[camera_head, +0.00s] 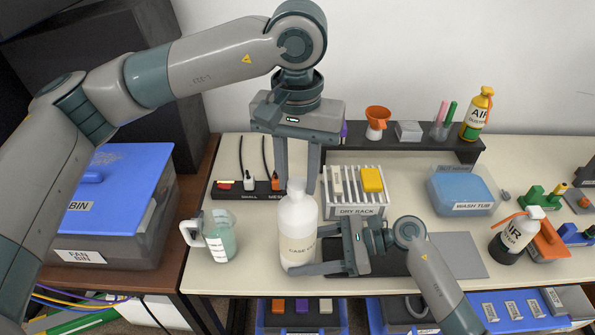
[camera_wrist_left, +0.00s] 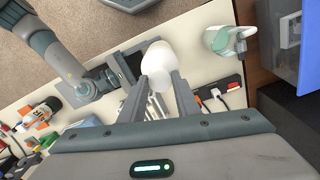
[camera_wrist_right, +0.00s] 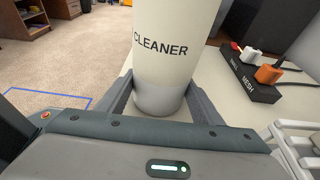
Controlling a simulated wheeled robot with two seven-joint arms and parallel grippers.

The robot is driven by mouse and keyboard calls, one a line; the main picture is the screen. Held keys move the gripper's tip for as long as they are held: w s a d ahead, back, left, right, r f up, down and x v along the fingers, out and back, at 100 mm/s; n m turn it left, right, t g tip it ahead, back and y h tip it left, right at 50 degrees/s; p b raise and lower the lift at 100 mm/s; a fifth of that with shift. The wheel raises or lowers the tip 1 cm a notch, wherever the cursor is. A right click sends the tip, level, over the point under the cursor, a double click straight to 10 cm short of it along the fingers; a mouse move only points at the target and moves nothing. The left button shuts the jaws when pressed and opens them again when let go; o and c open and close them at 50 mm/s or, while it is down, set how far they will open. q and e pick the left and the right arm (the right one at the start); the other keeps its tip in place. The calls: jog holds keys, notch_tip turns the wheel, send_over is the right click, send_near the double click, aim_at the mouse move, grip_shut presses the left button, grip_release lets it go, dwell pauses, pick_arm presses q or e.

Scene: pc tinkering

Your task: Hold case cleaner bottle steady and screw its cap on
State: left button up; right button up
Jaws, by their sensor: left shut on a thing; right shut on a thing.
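The white case cleaner bottle (camera_head: 298,228) stands upright near the front edge of the table. The right wrist view shows its "CLEANER" lettering (camera_wrist_right: 160,46). My right gripper (camera_head: 308,250) is shut on the lower part of its body, one finger on each side (camera_wrist_right: 163,98). A white cap (camera_head: 296,186) sits at the top of the bottle. My left gripper (camera_head: 297,190) points down from above and is shut on the cap, which also shows between its fingers in the left wrist view (camera_wrist_left: 157,58). How far the cap is threaded is hidden.
A clear jug (camera_head: 217,238) stands left of the bottle. A dry rack (camera_head: 356,211) and a dark cable strip (camera_head: 246,190) are behind it. A wash tub (camera_head: 466,204) and an air duster bottle (camera_head: 514,240) stand to the right. A grey pad (camera_head: 462,260) lies flat at front right.

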pick_arm(q)
jog(key=shift+f, duration=0.35)
jog(key=o, duration=1.1)
jog(key=n, duration=0.3)
jog(key=shift+n, duration=0.4)
jog(key=n, duration=0.3)
jog(key=shift+n, duration=0.4)
jog(key=n, duration=0.8)
jog(key=c, duration=1.3)
